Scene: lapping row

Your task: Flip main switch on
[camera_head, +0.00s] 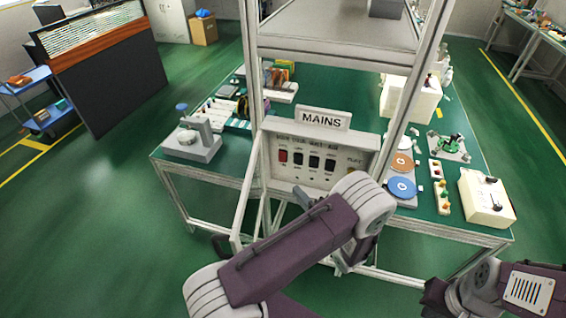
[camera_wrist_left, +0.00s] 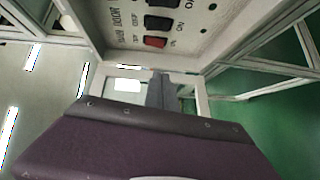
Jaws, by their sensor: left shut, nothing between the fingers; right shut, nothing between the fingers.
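The panel marked MAINS (camera_head: 322,182) is a pale box on the front of the bench frame. It carries a red rocker switch (camera_head: 283,156) at the left end of a row, with black switches (camera_head: 314,162) to its right. The red switch also shows in the left wrist view (camera_wrist_left: 155,42), with black switches beyond it. My left gripper (camera_head: 302,194) is shut and empty just below the panel's lower edge. Its grey fingers (camera_wrist_left: 162,78) point toward the red switch, apart from it. I cannot tell the switch's position. My right gripper is not visible; only part of that arm shows.
The green bench (camera_head: 230,160) holds a grey fixture (camera_head: 195,140) at left and a cream box (camera_head: 487,197) at right. Frame posts (camera_head: 252,60) flank the panel, and a grey shelf (camera_head: 335,30) sits above.

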